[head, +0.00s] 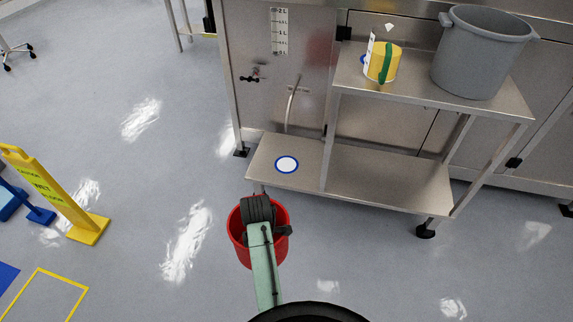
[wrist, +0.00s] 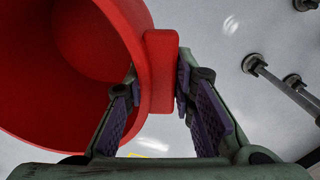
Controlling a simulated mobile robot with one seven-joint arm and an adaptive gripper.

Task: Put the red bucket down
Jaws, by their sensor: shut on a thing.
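The red bucket (head: 279,248) is in the head view at the lower middle, under the end of my arm and in front of the steel stand. My arm hides part of its rim and inside. In the wrist view the bucket (wrist: 80,75) fills the upper left, and its red side lug (wrist: 160,72) is between my fingers. My gripper (wrist: 158,95) is shut on that lug. I cannot tell from these frames whether the bucket's base touches the floor. A white disc with a blue ring (head: 287,164) lies on the stand's lower shelf.
The steel stand (head: 400,183) has a clear lower shelf apart from the disc. Its upper shelf holds a grey tub (head: 480,55) and a yellow container (head: 384,63). A yellow sign (head: 55,195) stands at left, near a yellow floor outline (head: 60,277). The floor between is open.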

